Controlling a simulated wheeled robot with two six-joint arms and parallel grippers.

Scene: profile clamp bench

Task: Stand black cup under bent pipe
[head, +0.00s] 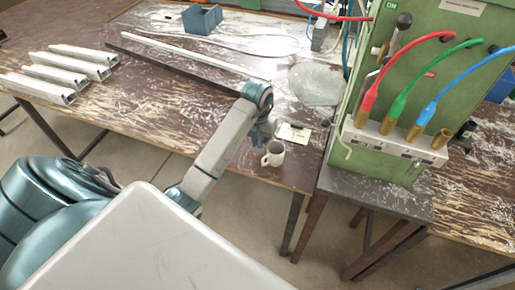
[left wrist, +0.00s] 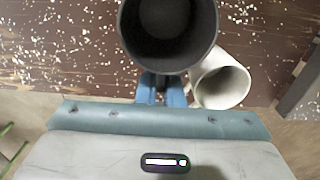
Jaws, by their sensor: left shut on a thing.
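My left gripper (head: 264,128) is over the bench near its front edge, left of the green machine. In the left wrist view its blue fingers (left wrist: 162,92) are shut on a black cup (left wrist: 168,28), whose dark open mouth faces the camera. In the head view the black cup is hard to make out at the gripper. My right gripper is not in view.
A white cup (head: 273,154) stands on the bench (head: 215,130) beside the gripper; it also shows in the left wrist view (left wrist: 222,82). The green machine (head: 440,35) has a dark slab (head: 385,198) below its pipes. Metal profiles (head: 70,68) lie at the left.

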